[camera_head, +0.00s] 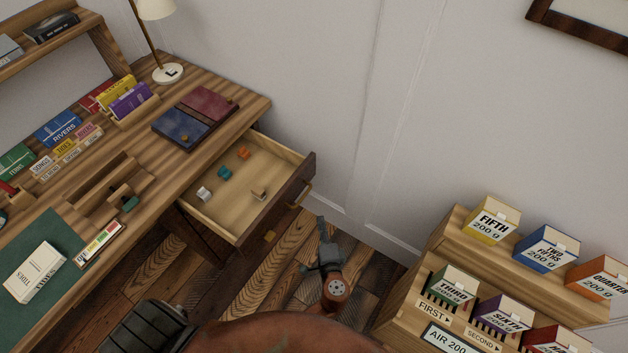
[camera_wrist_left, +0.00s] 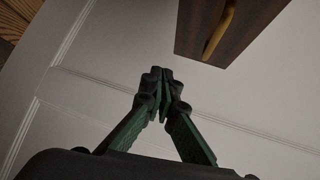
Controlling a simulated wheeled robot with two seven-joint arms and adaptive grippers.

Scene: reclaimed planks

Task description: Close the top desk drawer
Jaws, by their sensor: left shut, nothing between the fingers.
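The top desk drawer (camera_head: 232,232) stands pulled out from the right end of the desk, with its inside showing. A brass handle (camera_head: 303,193) is on its dark front. Several small blocks lie inside, among them an orange one (camera_head: 243,152) and a teal one (camera_head: 224,173). My left gripper (camera_head: 322,224) is shut and empty, outside the drawer, beyond its front and apart from it. In the left wrist view the shut fingertips (camera_wrist_left: 163,80) are below and left of a dark wooden front (camera_wrist_left: 235,22) with a brass handle (camera_wrist_left: 219,32). My right gripper is not in view.
The desk top (camera_head: 190,83) holds books, a lamp (camera_head: 168,72) and a blue notebook (camera_head: 182,128). A wooden rack (camera_head: 405,318) with several labelled boxes stands at the right. White wall is behind. Open plank floor lies between drawer and rack.

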